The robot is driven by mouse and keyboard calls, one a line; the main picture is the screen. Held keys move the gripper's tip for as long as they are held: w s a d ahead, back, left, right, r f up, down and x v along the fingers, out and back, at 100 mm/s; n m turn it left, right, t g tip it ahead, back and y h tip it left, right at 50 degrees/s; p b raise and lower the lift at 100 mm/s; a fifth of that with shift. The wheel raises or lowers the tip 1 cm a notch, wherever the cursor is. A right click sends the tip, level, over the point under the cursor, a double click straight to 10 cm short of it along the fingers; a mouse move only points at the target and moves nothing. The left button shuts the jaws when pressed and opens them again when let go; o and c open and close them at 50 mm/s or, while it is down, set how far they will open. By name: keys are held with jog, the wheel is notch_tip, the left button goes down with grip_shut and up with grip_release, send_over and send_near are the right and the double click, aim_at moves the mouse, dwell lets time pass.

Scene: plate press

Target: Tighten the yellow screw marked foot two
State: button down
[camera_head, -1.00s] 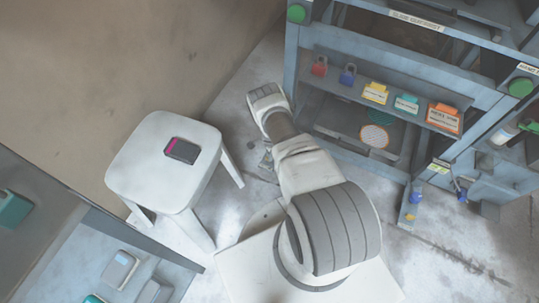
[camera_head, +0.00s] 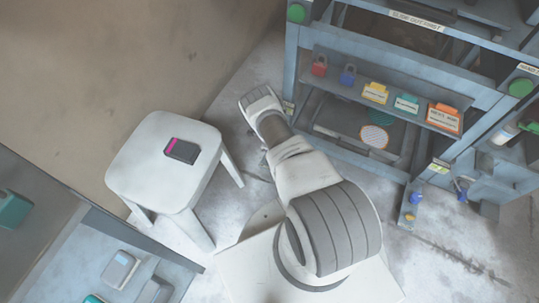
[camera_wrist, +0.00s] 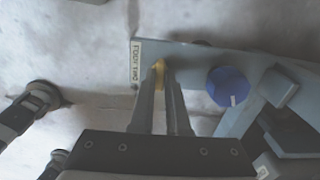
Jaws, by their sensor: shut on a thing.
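In the wrist view, the yellow screw (camera_wrist: 159,68) sits at the end of a grey foot plate (camera_wrist: 190,55), next to a label (camera_wrist: 137,64) that reads foot two. My gripper (camera_wrist: 161,80) is shut on the yellow screw, its fingers one on each side of it. The fingers hide much of the screw, so how tight it sits cannot be told. A blue knob (camera_wrist: 228,86) with a white mark stands to the right on the same plate. In the head view, my arm hides the gripper and this screw.
The blue press frame (camera_head: 291,60) stands close beside my arm, with padlocks and tags on its rail (camera_head: 335,66). A white stool (camera_head: 150,160) bearing a dark device (camera_head: 182,151) stands left.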

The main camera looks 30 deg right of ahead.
dwell(0.6)
jog(key=c, duration=0.9)
grip_release()
notch_tip(320, 180, up, 17)
jog(key=p, duration=0.7)
jog(key=shift+r, duration=0.2)
